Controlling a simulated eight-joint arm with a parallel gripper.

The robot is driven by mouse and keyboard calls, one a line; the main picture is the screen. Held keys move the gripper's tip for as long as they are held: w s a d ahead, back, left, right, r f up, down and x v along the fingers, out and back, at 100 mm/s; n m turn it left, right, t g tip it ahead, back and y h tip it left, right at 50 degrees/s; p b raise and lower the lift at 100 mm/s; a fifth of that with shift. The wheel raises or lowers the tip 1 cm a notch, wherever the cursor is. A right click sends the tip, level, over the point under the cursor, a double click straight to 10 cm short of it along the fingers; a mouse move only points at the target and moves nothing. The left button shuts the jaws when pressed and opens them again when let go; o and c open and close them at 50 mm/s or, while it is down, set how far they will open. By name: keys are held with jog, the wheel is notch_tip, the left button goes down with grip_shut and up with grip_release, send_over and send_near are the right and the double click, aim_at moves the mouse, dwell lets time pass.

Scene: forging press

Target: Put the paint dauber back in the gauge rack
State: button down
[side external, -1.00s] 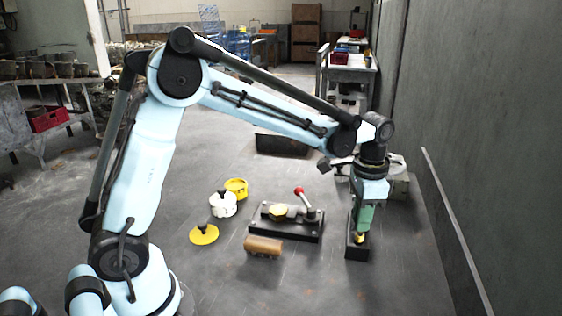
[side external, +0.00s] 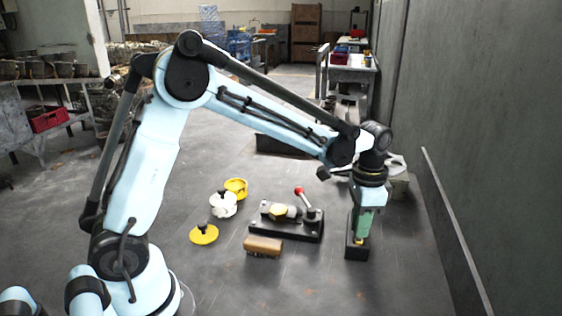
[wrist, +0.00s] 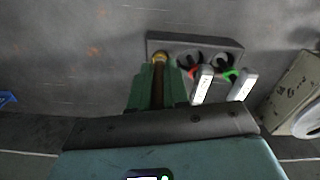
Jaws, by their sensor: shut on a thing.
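My gripper (wrist: 158,88), with green fingers, is shut on the paint dauber (wrist: 160,57). Only a small brass-yellow part of the dauber shows at the fingertips; the fingers hide the rest. In the wrist view the dauber is at the left end of the rack (wrist: 226,43). I cannot tell how deep it sits in its place there.
Two pale-handled gauges, one with a red ring (wrist: 203,84) and one with a green ring (wrist: 242,84), stand close right of my fingers. A red-knobbed lever fixture (side external: 290,228), brown block (side external: 263,246) and yellow lid (side external: 204,234) lie left. A wall stands right.

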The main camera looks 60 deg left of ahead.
jog(key=shift+f, duration=0.75)
dwell(0.3)
jog(key=c, duration=1)
grip_release()
jog(key=shift+c, duration=0.2)
jog(key=shift+r, duration=5)
